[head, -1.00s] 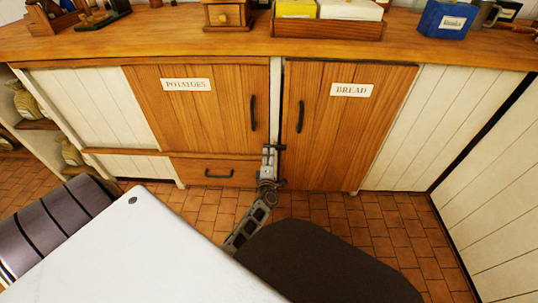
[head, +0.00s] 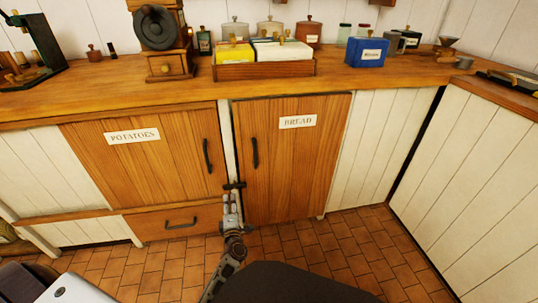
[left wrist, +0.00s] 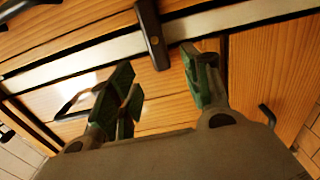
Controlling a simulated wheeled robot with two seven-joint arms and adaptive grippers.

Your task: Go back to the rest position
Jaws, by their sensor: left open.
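My left gripper (head: 232,194) is low in front of the cabinet, at the white strip between the potatoes door and the bread door. In the left wrist view its green-padded fingers (left wrist: 160,84) are spread apart, with nothing held between them. A short dark bar (left wrist: 152,36) lies across the pale strip just beyond the fingers. The potatoes door (head: 150,165) looks shut. The bread door (head: 295,175) looks shut or nearly so; I cannot tell for sure. My right gripper is out of view.
The wooden counter (head: 110,90) holds a grinder (head: 160,35), a wooden tray (head: 265,70) of packets and a blue box (head: 366,52). A drawer (head: 180,222) is under the potatoes door. White panelling (head: 470,190) closes off the right. The tiled floor (head: 330,245) in front looks clear.

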